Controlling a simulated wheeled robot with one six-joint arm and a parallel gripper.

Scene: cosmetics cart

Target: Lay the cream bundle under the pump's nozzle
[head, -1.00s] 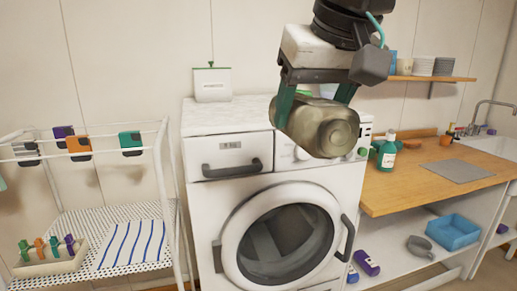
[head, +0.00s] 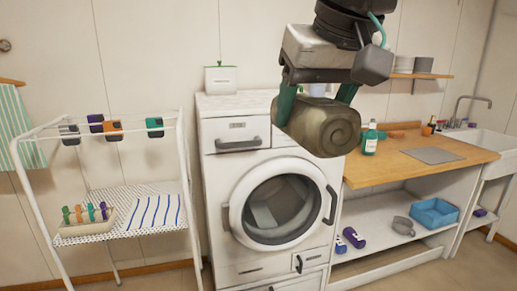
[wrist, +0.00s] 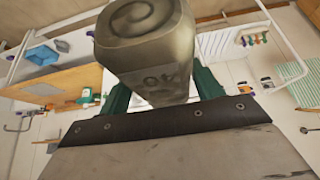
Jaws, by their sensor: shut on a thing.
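The cream bundle (head: 322,126) is a rolled, olive-beige roll with a spiral end. My gripper (head: 314,98) is shut on it, with one green finger on each side, and holds it in the air in front of the washing machine. In the wrist view the bundle (wrist: 150,50) sits between the fingers (wrist: 162,92) and bears dark lettering. The pump (head: 370,142) is a green bottle with a pale label at the left part of the wooden counter, apart from the bundle. It also shows in the wrist view (wrist: 86,95). Its nozzle is too small to make out its direction.
The wooden counter (head: 463,146) has a grey mat (head: 433,155) and free room beside it. A sink (head: 478,140) is at the right. A washing machine (head: 221,178) stands in the middle, a drying rack (head: 186,180) at the left. A blue bin (head: 434,213) is under the counter.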

